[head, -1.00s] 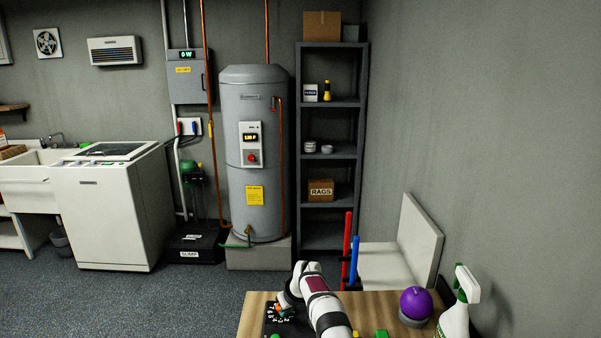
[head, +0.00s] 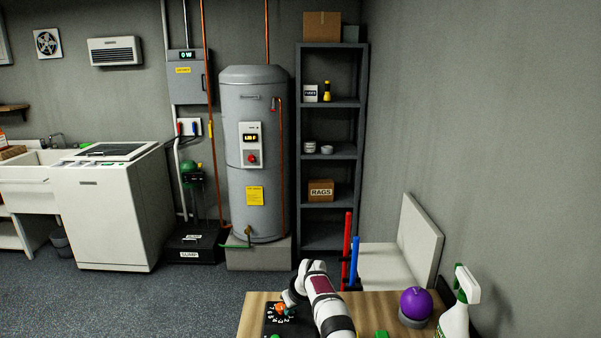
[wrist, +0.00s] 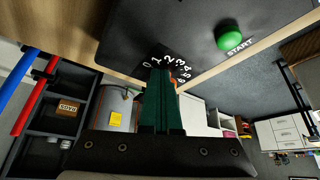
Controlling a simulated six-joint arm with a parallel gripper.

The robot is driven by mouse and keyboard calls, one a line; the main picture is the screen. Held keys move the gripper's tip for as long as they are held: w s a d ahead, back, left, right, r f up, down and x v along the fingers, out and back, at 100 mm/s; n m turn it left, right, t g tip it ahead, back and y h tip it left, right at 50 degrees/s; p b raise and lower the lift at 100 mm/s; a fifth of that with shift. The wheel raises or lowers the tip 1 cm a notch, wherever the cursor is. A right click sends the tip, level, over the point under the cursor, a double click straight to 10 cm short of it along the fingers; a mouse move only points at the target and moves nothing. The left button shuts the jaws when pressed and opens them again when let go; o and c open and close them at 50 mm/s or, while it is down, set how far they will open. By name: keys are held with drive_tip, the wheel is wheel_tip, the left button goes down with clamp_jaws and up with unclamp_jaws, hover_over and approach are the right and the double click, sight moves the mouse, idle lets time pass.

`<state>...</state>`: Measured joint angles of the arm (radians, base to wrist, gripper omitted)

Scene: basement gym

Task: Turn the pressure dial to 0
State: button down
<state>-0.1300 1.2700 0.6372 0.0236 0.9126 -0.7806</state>
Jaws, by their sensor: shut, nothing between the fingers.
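The pressure dial (head: 281,309) is an orange knob on a black panel, with white numerals around it, at the near edge of the head view. Whether the fingertips touch the knob cannot be told.
A green START button (wrist: 230,35) sits on the same panel. On the wooden bench (head: 256,308) to the right are a green block (head: 381,334), a purple ball (head: 415,303) and a spray bottle (head: 457,310). Red and blue bars (head: 347,240) stand behind the bench.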

drive_tip(key=shift+s+d+r, duration=0.1)
drive_tip(key=shift+s+d, duration=0.15)
wheel_tip(320, 180, up, 6)
drive_tip(key=shift+f, duration=0.1)
drive_tip(key=f, duration=0.2)
drive_tip(key=a+f, duration=0.1)
drive_tip(key=f, duration=0.1)
drive_tip(key=s+a+f, duration=0.1)
drive_tip(key=f, duration=0.1)
drive_tip(key=shift+s+a, duration=0.1)
drive_tip(key=shift+a, duration=0.05)
idle(0.4)
drive_tip(key=shift+w, duration=0.35)
idle(0.4)
